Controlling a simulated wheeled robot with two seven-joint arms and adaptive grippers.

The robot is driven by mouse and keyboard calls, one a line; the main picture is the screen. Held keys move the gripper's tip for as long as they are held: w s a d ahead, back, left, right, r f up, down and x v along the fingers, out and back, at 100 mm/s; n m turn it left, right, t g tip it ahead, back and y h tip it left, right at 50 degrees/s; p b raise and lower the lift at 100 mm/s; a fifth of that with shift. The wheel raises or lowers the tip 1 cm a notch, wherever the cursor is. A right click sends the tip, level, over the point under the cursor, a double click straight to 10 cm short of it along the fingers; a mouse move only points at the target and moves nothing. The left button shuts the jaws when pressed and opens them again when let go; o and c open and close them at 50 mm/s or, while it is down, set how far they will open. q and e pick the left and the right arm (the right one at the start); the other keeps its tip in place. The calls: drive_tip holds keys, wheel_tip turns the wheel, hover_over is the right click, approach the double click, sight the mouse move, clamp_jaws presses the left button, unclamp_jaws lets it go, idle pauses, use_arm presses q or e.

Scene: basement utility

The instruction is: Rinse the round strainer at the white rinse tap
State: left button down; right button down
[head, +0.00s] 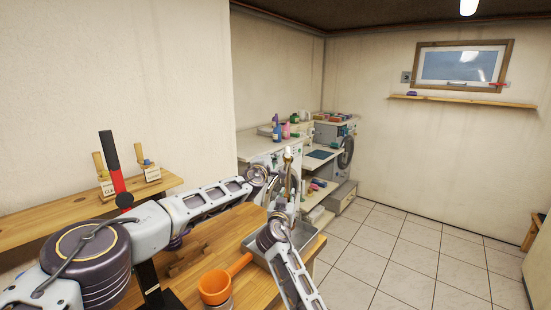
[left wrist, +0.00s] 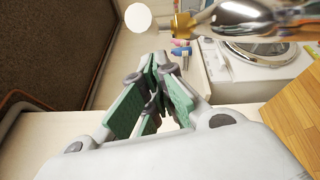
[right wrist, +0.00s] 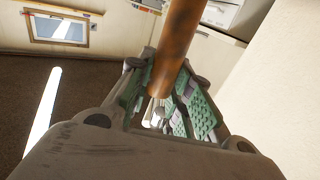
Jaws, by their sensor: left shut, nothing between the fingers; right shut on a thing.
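The round strainer (head: 215,288) is orange, with a long handle reaching up and right. My right gripper (head: 263,241) is shut on this handle, which rises between the fingers in the right wrist view (right wrist: 178,45). The bowl is over the wooden worktop, left of the metal sink; its inside is not clear. The rinse tap (head: 288,160) shows brass and chrome parts beyond the sink. In the left wrist view the tap (left wrist: 235,20) lies beyond the fingers, with a white disc beside it. My left gripper (head: 270,182) is shut and empty, close to the tap.
The metal sink (head: 255,247) is set in the wooden worktop (head: 215,240), partly behind my arms. A red and black upright tool (head: 112,160) stands at left, near a wooden shelf (head: 70,225) with labelled blocks.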

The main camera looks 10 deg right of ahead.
use_arm(q)
drive_tip(key=shift+s+d+r, duration=0.1)
drive_tip(key=shift+s+d, duration=0.1)
drive_tip(key=shift+d, duration=0.4)
drive_tip(key=shift+d, duration=0.1)
drive_tip(key=shift+s+d+r, duration=0.1)
drive_tip(key=shift+s+d, duration=0.5)
drive_tip(key=shift+d, duration=0.3)
drive_tip(key=shift+a, duration=0.3)
drive_tip(key=v, duration=1.1)
drive_tip(key=shift+s+d+f, duration=0.15)
drive_tip(key=shift+s+f, duration=0.05)
drive_tip(key=shift+f, duration=0.15)
idle(0.7)
